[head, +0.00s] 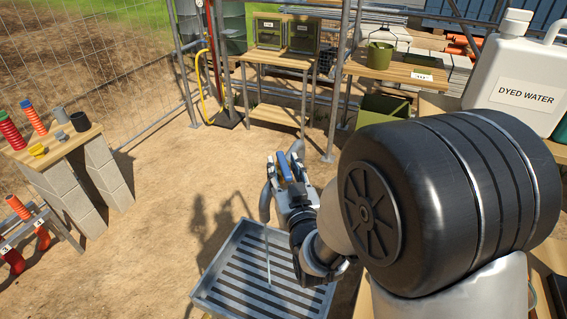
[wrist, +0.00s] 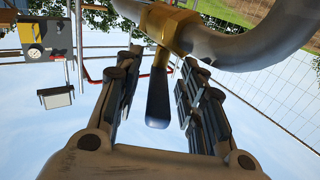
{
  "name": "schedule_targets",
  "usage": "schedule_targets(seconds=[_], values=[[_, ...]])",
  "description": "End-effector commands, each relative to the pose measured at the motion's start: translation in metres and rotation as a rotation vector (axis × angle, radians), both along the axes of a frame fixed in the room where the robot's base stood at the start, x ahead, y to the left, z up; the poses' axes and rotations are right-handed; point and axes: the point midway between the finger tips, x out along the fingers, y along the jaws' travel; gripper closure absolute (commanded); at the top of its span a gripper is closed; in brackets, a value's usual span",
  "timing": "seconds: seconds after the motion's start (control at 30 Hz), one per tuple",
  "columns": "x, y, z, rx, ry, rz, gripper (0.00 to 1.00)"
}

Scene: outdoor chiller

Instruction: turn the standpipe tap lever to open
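The grey standpipe (head: 297,149) rises beyond my gripper (head: 290,175) in the head view, its spout (head: 266,203) bending down over a slatted tray (head: 214,270). A thin pale line runs from the spout down to the tray. In the wrist view the curved pipe (wrist: 250,45) and the brass tap body (wrist: 172,28) are at the top. The dark tap lever (wrist: 158,100) points back between the fingers of my gripper (wrist: 162,62). The fingers are apart, with gaps showing on both sides of the lever. In the head view, blue on the lever (head: 299,165) shows beside the fingers.
A wooden table (head: 78,145) on blocks stands at left with cups and coils. A white DYED WATER jug (head: 515,80) stands at right near my arm. Benches (head: 275,58) and a wire fence (head: 90,70) lie behind. Sandy ground left of the tray is clear.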

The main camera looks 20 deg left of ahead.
Motion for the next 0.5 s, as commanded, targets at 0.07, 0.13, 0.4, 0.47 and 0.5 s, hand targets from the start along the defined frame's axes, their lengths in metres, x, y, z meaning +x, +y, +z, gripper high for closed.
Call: schedule_targets(seconds=[0.07, 0.13, 0.4, 0.47, 0.5], values=[[-0.0001, 0.0001, -0.0002, 0.0, 0.0, 0.0, 0.63], [0.0, 0.0, -0.0002, 0.0, 0.0, 0.0, 0.63], [0.0001, 0.0001, 0.0001, 0.0, 0.0, 0.0, 0.8], [0.0001, 0.0001, 0.0001, 0.0, 0.0, 0.0, 0.84], [0.0002, 0.0, 0.0002, 0.001, -0.001, 0.0, 0.87]])
